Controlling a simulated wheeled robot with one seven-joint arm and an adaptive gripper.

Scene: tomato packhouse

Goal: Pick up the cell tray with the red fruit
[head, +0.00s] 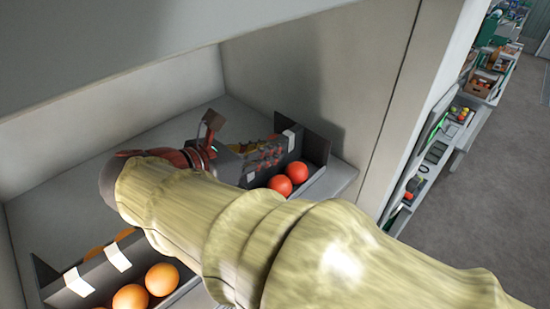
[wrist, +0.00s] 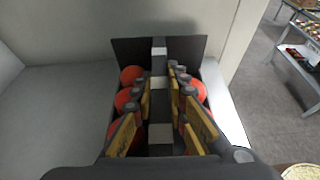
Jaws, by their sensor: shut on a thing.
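The cell tray with the red fruit (head: 317,148) is dark grey, with a raised middle wall bearing pale patches. It sits on a shelf in the head view, partly behind my arm and gripper. Red fruit (head: 280,185) shows on its near side. In the wrist view the tray (wrist: 125,49) is straight ahead, with red fruit (wrist: 131,75) in cells on both sides of the middle wall. My gripper (wrist: 160,84) has its yellow-padded fingers on either side of that wall, shut on it. I cannot tell whether the tray's base touches the shelf.
Another dark tray (head: 95,271) with orange fruit (head: 162,280) stands at the lower left in the head view. Walls of the shelf bay (head: 310,70) rise close behind and to the right. Benches with goods (head: 440,150) stand beyond the right wall, beside open floor (head: 490,190).

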